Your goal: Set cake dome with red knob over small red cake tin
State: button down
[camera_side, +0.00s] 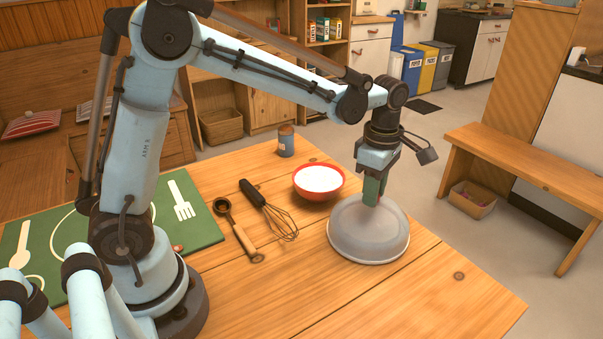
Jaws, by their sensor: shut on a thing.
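The cake dome (362,236) is a pale grey, rounded cover with a wide rim, at the right of the wooden table. It looks upright, its rim at or close to the tabletop. My gripper (374,190) points down at the top of the dome and is shut on it. The knob is hidden by the jaws, so its colour does not show. No separate small red cake tin can be made out. Whether anything is under the dome cannot be told. A red bowl (328,194) with white contents stands behind and left of the dome, apart from it.
A whisk (276,216) and a wooden-handled scoop (240,235) lie left of the dome. A small blue-grey can (286,143) stands at the back. A green mat (203,227) lies at the left. The table (440,290) is clear in front and right of the dome.

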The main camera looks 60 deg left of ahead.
jog(key=c, duration=0.8)
grip_release()
jog(key=shift+c, duration=0.2)
jog(key=shift+r, duration=3.5)
jog(key=shift+s+a+r+m, duration=0.2)
jog(key=shift+s+m, duration=0.25)
jog(key=shift+m, duration=0.15)
jog(key=s+a+f+m+t, duration=0.1)
jog(key=s+m+t, duration=0.2)
jog(key=s+m, duration=0.3)
jog(key=s+a+f+m+t, duration=0.1)
jog(key=s+m+t, duration=0.3)
jog(key=m, duration=1.1)
jog(key=s+a, duration=0.1)
jog(key=s, duration=0.1)
jog(key=shift+s+a+f, duration=0.25)
jog(key=shift+s+f, duration=0.05)
jog(key=shift+s, duration=0.1)
